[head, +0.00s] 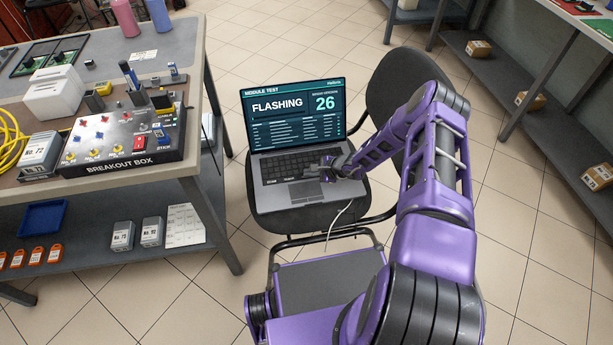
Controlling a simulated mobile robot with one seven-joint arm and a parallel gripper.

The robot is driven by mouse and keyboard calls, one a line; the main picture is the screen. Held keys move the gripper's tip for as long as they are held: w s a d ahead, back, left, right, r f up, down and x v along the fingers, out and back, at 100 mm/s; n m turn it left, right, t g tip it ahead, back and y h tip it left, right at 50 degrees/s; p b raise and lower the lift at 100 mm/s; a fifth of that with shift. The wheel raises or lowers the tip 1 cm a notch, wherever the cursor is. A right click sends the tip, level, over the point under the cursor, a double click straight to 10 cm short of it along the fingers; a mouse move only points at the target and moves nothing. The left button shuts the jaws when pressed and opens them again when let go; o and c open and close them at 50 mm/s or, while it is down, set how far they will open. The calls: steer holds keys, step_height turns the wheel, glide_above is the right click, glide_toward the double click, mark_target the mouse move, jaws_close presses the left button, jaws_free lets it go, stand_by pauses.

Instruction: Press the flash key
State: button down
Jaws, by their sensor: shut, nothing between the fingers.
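An open laptop (330,192) sits on the seat of a black chair. Its screen (294,114) reads "MODULE TEST", "FLASHING" and "26". My purple arm reaches in from the right, and my gripper (312,172) is low over the right part of the keyboard (283,166). The gripper is shut and empty. It hides the keys under it, so I cannot tell which key it is over or whether it touches one. No key marked flash is readable at this size.
A workbench (190,158) stands at left with a breakout box (127,140) and grey modules (42,150). The chair back (392,75) rises behind my arm. A white cable (338,217) hangs from the laptop's front. Shelving with small boxes (598,176) lines the right; tiled floor lies between.

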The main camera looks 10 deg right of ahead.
mark_target(310, 178)
steer(key=shift+r, duration=0.1)
steer(key=shift+r+p, duration=0.6)
steer(key=shift+r, duration=0.15)
step_height(310, 178, up, 5)
steer(key=p, duration=0.4)
stand_by(0.9)
